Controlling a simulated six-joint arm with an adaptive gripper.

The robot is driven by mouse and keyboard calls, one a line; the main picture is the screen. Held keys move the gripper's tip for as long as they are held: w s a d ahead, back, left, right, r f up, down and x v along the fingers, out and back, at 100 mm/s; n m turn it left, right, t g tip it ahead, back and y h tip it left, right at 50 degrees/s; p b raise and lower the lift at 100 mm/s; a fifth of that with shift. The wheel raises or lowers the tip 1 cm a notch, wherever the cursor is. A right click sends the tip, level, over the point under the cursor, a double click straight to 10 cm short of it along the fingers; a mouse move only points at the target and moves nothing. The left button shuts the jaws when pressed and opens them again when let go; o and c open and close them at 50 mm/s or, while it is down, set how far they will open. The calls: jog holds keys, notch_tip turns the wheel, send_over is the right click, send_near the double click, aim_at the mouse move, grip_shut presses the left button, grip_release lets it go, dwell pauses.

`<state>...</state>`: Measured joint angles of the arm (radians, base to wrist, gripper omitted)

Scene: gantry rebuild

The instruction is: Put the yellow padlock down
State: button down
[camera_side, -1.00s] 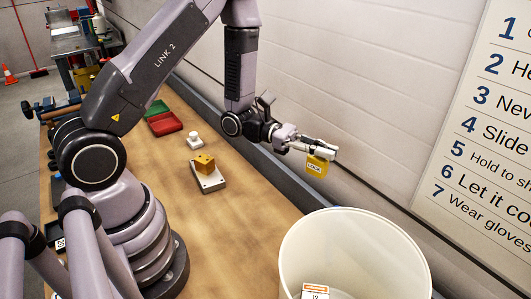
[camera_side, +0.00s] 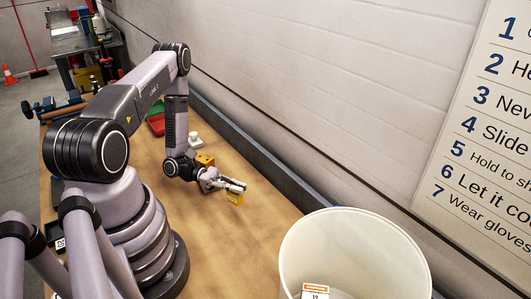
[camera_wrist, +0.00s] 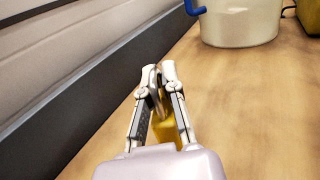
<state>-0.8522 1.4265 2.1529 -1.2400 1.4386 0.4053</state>
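The yellow padlock (camera_side: 235,199) hangs from my gripper (camera_side: 239,186) in the side view, over the wooden bench. In the wrist view, my gripper (camera_wrist: 156,72) is shut on the padlock's metal shackle, and the padlock's yellow body (camera_wrist: 166,129) shows below the fingers. The padlock is low over the bench; I cannot tell whether its bottom touches the wood.
A large cream bucket (camera_side: 354,218) stands to the right and also shows in the wrist view (camera_wrist: 240,24). A brass-coloured block (camera_side: 205,160) and a white knobbed object (camera_side: 194,139) are behind my gripper. The bench (camera_side: 250,236) is clear around the padlock. A dark rail (camera_side: 262,156) runs along the wall.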

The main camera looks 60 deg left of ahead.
aim_at(241, 198)
jog(key=shift+f, duration=1.8)
jog(key=c, duration=1.2)
grip_release()
jog(key=shift+f, duration=0.1)
jog(key=shift+c, duration=0.2)
